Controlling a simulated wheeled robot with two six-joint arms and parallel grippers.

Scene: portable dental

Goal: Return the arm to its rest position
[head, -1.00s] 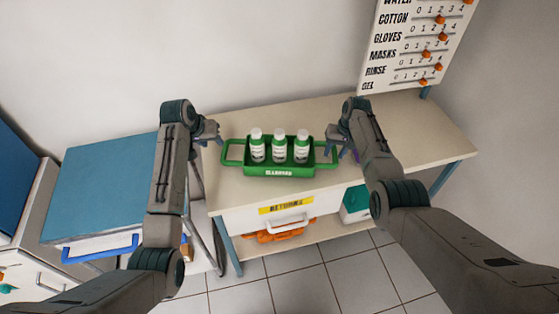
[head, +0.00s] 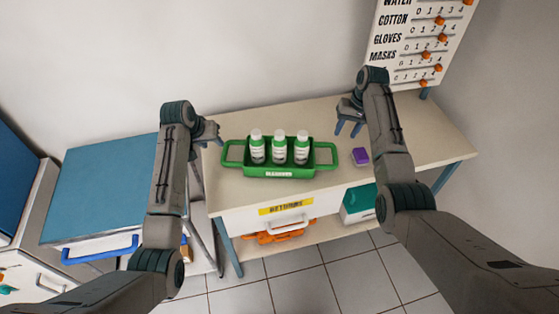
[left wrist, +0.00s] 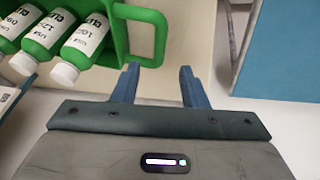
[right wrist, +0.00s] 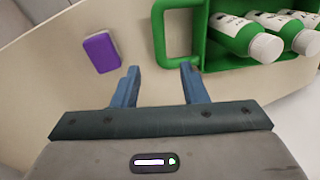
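My right gripper (head: 349,127) is open and empty, raised above the table behind a small purple block. It also shows in the right wrist view (right wrist: 158,88), its fingers apart and pointing toward the tray handle. My left gripper (head: 212,141) is open and empty beside the left handle of the green tray. In the left wrist view (left wrist: 156,86) its fingers are apart with nothing between them. The green tray (head: 231,164) stands on the table and holds three white-capped bottles (head: 279,149) upright. Neither gripper holds the tray.
The purple block (head: 360,157) lies on the beige table (head: 430,145) right of the tray. A drawer (head: 246,219) with a yellow label is below. A wall board (head: 405,45) with orange sliders hangs behind at right. A blue-topped cabinet (head: 100,185) stands left.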

